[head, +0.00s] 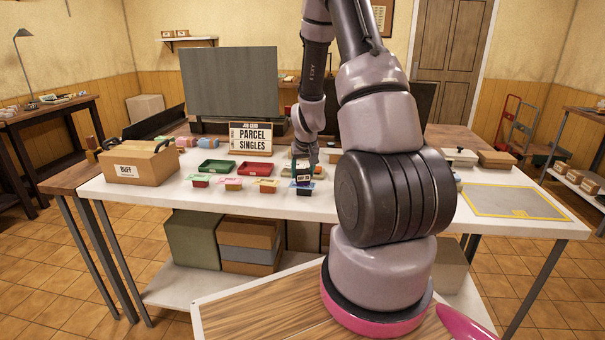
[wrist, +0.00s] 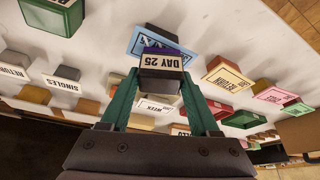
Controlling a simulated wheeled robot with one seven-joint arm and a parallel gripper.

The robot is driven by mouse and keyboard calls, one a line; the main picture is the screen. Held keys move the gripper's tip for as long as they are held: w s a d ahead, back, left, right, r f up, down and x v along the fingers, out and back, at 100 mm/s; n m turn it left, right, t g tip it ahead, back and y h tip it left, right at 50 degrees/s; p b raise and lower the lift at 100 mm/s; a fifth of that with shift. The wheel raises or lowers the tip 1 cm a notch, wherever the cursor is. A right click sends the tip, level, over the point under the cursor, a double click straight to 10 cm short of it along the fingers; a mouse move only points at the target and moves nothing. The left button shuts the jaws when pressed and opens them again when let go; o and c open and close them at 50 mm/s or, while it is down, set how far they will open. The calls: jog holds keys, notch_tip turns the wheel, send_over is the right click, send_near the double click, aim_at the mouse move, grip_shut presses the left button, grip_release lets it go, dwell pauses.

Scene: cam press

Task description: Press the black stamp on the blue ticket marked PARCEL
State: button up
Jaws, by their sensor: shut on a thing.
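My gripper (wrist: 160,76) has green fingers shut on a stamp labelled DAY 25 (wrist: 163,63), dark with a purple band. In the head view the held stamp (head: 303,169) is upright over the blue ticket. A black block (wrist: 161,32) stands at the ticket's far edge in that view. I cannot tell whether the stamp touches the ticket.
Yellow (wrist: 229,78) and pink (wrist: 275,94) tickets lie beside the blue one, each with a small block. A red tray (head: 254,172) and green tray (head: 216,167) stand behind. A PARCEL SINGLES sign (head: 254,138) stands at the back. A cardboard box (head: 140,166) is at left.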

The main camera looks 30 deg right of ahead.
jog(key=shift+r, duration=3.25)
